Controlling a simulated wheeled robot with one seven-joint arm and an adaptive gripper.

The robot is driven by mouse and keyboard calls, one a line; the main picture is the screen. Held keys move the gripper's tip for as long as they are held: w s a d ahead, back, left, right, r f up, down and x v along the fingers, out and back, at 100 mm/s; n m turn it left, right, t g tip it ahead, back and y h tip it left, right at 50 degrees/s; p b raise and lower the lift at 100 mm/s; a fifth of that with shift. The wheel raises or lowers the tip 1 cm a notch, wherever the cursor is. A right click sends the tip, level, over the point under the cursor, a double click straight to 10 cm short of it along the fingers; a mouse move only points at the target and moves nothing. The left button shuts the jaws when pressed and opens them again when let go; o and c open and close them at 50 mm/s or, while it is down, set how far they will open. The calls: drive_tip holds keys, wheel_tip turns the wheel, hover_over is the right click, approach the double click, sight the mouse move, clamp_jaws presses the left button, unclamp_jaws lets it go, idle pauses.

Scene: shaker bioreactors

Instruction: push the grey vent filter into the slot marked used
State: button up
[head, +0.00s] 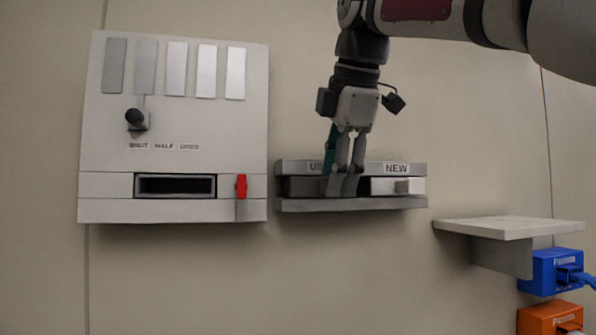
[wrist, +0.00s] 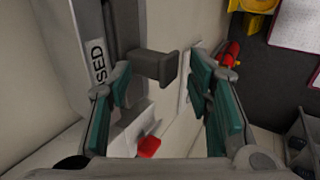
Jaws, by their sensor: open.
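The filter holder (head: 350,204) is on the wall, with a label reading NEW at its right and a partly covered label at its left. The grey vent filter (head: 303,187) shows dark at the left slot in the head view. Its grey block-shaped grip (wrist: 158,66) juts out in the wrist view. My gripper (head: 345,183) is in front of the holder, just right of the left slot. Its teal-padded fingers are apart, on either side of the grip, with no contact visible. How deep the filter sits is hidden.
A white filter (head: 394,186) with a small grip is in the NEW slot. Left is a panel (head: 110,160) with a dark slot (head: 175,186), a black knob (head: 135,117) and a red-topped lever (head: 241,187). A shelf (head: 510,226) projects at right, above blue and orange boxes.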

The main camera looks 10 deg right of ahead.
clamp_jaws()
drive_tip(key=shift+s+f+p, duration=0.1)
drive_tip(key=shift+s+p, duration=0.25)
drive_tip(key=shift+s, duration=0.3)
drive_tip(key=shift+s, duration=0.2)
idle(0.3)
drive_tip(key=shift+s+p, duration=0.3)
drive_tip(key=shift+s, duration=0.2)
drive_tip(key=shift+s, duration=0.3)
drive_tip(key=shift+s+p, duration=0.4)
drive_tip(key=shift+s, duration=0.05)
